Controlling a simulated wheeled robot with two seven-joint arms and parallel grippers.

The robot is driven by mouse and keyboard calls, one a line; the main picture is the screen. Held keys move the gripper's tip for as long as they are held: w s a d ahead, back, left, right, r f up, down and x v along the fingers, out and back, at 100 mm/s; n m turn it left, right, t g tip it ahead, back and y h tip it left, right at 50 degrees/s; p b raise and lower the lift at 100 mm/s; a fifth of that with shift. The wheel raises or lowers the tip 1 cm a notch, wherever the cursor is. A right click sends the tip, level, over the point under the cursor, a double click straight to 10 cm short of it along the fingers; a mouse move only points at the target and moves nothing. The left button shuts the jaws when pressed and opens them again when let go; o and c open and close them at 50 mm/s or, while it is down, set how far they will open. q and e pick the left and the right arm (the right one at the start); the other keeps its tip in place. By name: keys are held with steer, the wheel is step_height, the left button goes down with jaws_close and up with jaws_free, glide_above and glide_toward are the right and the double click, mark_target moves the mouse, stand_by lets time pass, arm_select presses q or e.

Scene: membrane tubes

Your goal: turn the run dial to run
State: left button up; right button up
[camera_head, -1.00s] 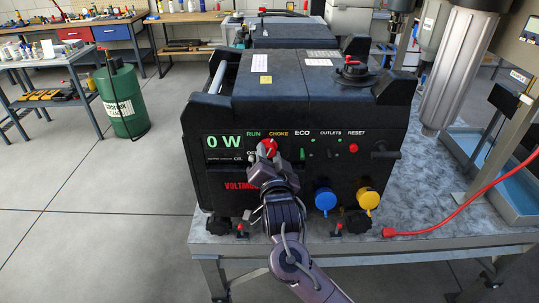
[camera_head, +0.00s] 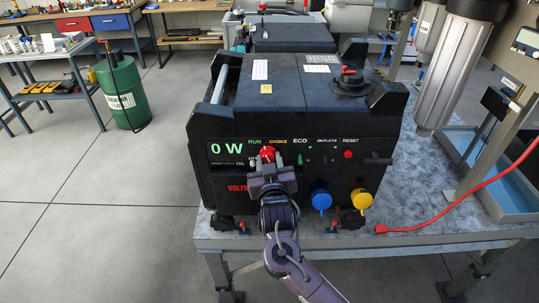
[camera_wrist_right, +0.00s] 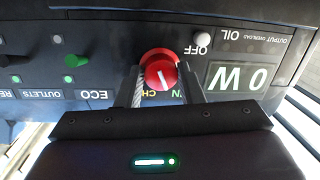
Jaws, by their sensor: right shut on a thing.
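The run dial (camera_head: 268,153) is a red knob on the front panel of a black generator (camera_head: 300,118), below the RUN and CHOKE labels. In the right wrist view the dial (camera_wrist_right: 159,70) appears upside down, and its white pointer line lies toward the gap between the RUN and CHOKE labels. My right gripper (camera_head: 268,164) reaches up to the panel from below. In the wrist view the right gripper's fingers (camera_wrist_right: 165,85) stand on either side of the dial, shut on it. The fingers partly cover the RUN and CHOKE lettering. My left gripper is out of view.
The display (camera_head: 231,149) reads 0 W. A blue cap (camera_head: 321,199) and a yellow cap (camera_head: 361,198) sit low on the panel, right of my arm. A red cable (camera_head: 450,208) lies on the bench at right. Open floor is at left.

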steer(key=shift+w+r+n+p, duration=0.1)
steer(key=shift+r+n+p, duration=0.25)
steer(key=shift+n+p, duration=0.5)
steer(key=shift+n+h, duration=0.25)
steer(key=shift+h, duration=0.05)
